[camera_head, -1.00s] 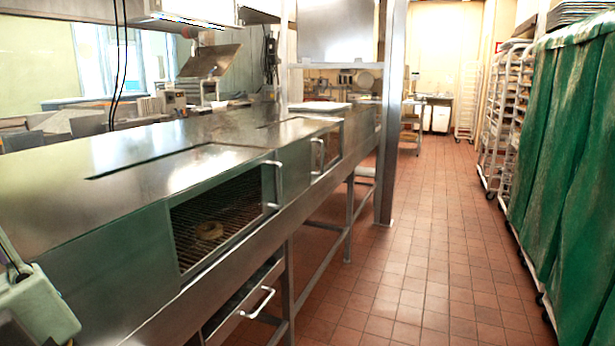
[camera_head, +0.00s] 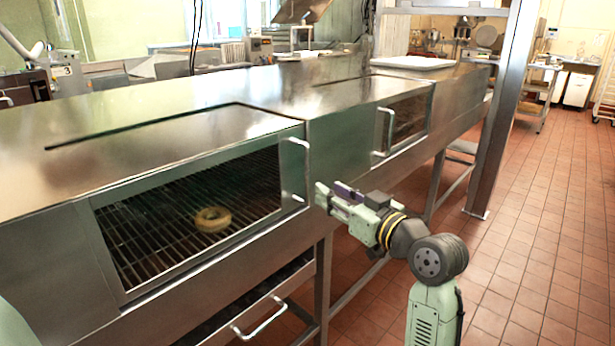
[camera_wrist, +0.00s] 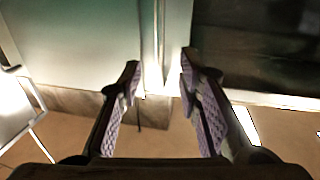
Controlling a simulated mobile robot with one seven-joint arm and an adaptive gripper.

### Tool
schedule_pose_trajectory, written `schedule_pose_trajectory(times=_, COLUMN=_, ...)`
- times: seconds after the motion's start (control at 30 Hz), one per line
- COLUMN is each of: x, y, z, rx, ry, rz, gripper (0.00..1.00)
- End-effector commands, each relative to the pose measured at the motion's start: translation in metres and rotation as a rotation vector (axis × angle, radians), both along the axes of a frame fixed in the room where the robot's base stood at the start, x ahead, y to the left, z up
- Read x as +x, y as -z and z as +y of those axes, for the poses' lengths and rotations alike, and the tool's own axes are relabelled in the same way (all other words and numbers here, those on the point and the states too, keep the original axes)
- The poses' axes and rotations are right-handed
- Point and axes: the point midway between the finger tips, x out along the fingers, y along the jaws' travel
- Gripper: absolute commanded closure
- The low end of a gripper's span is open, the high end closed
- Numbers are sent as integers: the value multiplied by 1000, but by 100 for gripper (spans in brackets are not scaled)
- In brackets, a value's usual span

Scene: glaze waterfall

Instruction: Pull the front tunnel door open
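The nearer tunnel door (camera_head: 199,214) has a large dark window, with a wire rack and a ring-shaped item behind it. Its upright bar handle (camera_head: 306,172) is at its right edge, and the door looks shut. My gripper (camera_head: 321,195) is just right of this handle's lower end in the head view; any gap in depth is hard to judge. In the wrist view, my gripper's purple-padded fingers (camera_wrist: 160,80) are apart. A pale upright bar (camera_wrist: 155,45) shows between and beyond the fingertips, beside a dark pane. I see no grip on it.
A second door handle (camera_head: 384,132) is farther along the tunnel. A lower drawer handle (camera_head: 261,319) juts out below the near door. A steel post (camera_head: 503,110) stands beyond the arm. The tiled aisle (camera_head: 530,255) at the right is clear.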

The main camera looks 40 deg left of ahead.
Motion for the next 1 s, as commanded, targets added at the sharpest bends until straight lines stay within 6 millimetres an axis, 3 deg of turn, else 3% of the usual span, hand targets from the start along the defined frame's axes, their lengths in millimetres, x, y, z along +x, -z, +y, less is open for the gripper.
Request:
schedule_pose_trajectory(times=0.3, x=15, y=-4, z=60, rx=1, ry=-3, rz=1, gripper=68)
schedule_pose_trajectory(times=0.5, x=22, y=-3, z=84, rx=2, ry=-1, rz=-1, gripper=68)
schedule_pose_trajectory(times=0.9, x=24, y=-1, z=91, rx=2, ry=1, rz=-3, gripper=68)
schedule_pose_trajectory(times=1.0, x=24, y=-1, z=91, rx=2, ry=1, rz=-3, gripper=75)
